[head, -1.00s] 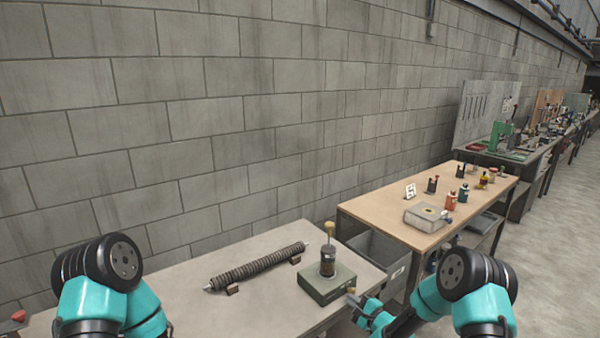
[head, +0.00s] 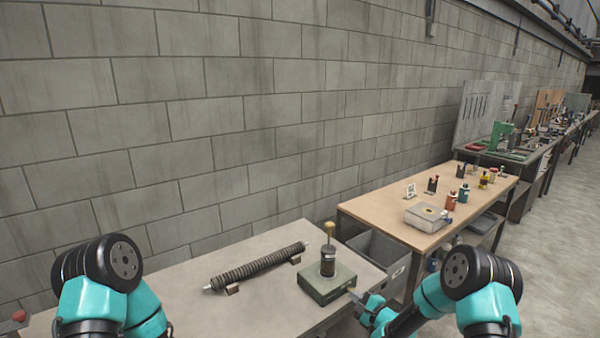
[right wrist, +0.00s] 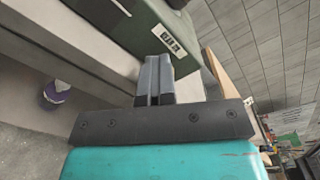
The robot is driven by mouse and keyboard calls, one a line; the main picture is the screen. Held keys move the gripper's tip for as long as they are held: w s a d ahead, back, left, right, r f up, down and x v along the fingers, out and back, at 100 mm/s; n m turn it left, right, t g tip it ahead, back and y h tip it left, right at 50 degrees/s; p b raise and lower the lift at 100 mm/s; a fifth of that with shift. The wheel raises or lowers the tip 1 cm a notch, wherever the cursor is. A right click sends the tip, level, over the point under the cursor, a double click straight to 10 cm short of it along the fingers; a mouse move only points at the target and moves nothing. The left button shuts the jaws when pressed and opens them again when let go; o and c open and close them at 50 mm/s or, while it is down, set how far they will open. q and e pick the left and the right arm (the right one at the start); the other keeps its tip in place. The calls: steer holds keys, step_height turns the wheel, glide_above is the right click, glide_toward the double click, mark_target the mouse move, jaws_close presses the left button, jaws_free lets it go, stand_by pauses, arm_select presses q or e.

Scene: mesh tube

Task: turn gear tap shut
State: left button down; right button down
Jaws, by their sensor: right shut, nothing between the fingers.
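A green box (head: 327,286) stands on the grey table, with a dark upright cylinder (head: 327,262) on it and a yellowish knob (head: 329,230) on top. I take this to be the gear tap. Its lower side, with a white label, shows large in the right wrist view (right wrist: 140,25). My right gripper (head: 354,294) is shut and empty, low beside the box's right front corner in the head view. In the right wrist view its closed fingers (right wrist: 156,68) point toward the box; I cannot tell whether they touch it. My left gripper is out of view.
A ribbed dark rod (head: 258,267) lies on small blocks left of the box. A red knob (head: 19,316) is at the far left. The grey table (head: 200,310) is bare in front. A wooden bench (head: 380,208) with several bottles stands at right, a grey bin (head: 375,255) between.

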steer(key=shift+w+a+r, duration=0.2)
steer(key=shift+r, duration=0.35)
steer(key=shift+w+a+r, duration=0.2)
steer(key=shift+r, duration=0.35)
steer(key=shift+s, duration=0.1)
steer(key=shift+s+d+f+y, duration=0.15)
steer(key=shift+s+d+y, duration=0.15)
steer(key=shift+s, duration=0.45)
steer(key=shift+f+v, duration=0.1)
steer(key=shift+v, duration=0.95)
steer(key=shift+f+v, duration=0.15)
steer(key=shift+v, duration=0.95)
steer(key=shift+d, duration=0.1)
